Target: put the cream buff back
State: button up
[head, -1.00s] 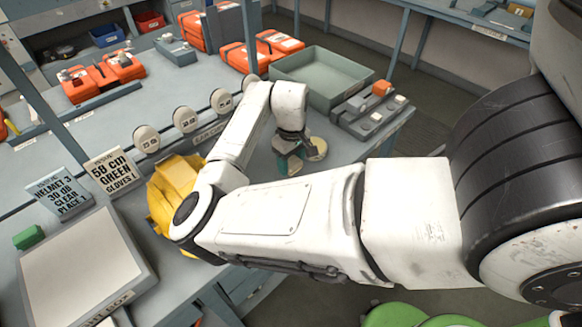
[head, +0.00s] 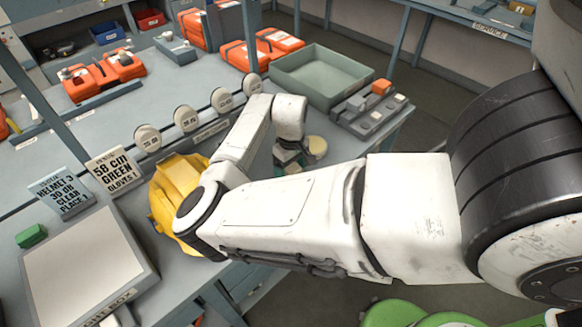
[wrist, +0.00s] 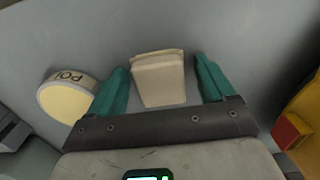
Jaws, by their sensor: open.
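A cream block (wrist: 158,82), which looks like the buff, lies between my fingers in the wrist view, with a gap on each side. My gripper (wrist: 160,66) is open around it, with teal fingers. I cannot tell how high the fingertips are above the bench. In the head view, my gripper (head: 289,168) is low over the bench, partly hidden by my own arm, and the cream block cannot be made out there. A round cream tin (head: 317,147) sits just right of my gripper; the wrist view shows it lettered at left (wrist: 66,100).
A yellow helmet (head: 172,192) stands left of my arm. Labelled round discs (head: 186,119) line a rail behind. A light box (head: 80,262) is at front left.

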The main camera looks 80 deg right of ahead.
notch_tip(320, 180, up, 12)
jog(key=b, duration=0.1)
jog(key=n+t+h, duration=0.1)
jog(key=n+h, duration=0.3)
jog(key=h, duration=0.1)
send_near(291, 167)
jog(key=a+f, duration=0.1)
jog(key=w+a+f, duration=0.1)
jog(key=a, duration=0.1)
jog(key=w+a+f, duration=0.1)
jog(key=shift+w+a, duration=0.15)
jog(key=shift+a, duration=0.2)
jog(key=a+f, duration=0.1)
jog(key=a, duration=0.1)
jog(key=s+a+f+y, duration=0.1)
jog(key=a+f, duration=0.1)
jog(key=a, duration=0.1)
jog(key=s+a+f+y, duration=0.1)
jog(key=a, duration=0.2)
jog(key=shift+f+n+t, duration=0.25)
jog(key=shift+n+t, duration=0.05)
jog(key=shift+n, duration=0.1)
jog(key=s+a+f+n+y, duration=0.1)
jog(key=s+a+f, duration=0.3)
jog(key=a, duration=0.7)
jog(key=shift+s+a+y, duration=0.3)
jog(key=shift+s+y, duration=0.45)
jog(key=shift+y, duration=0.15)
jog(key=shift+f, duration=0.1)
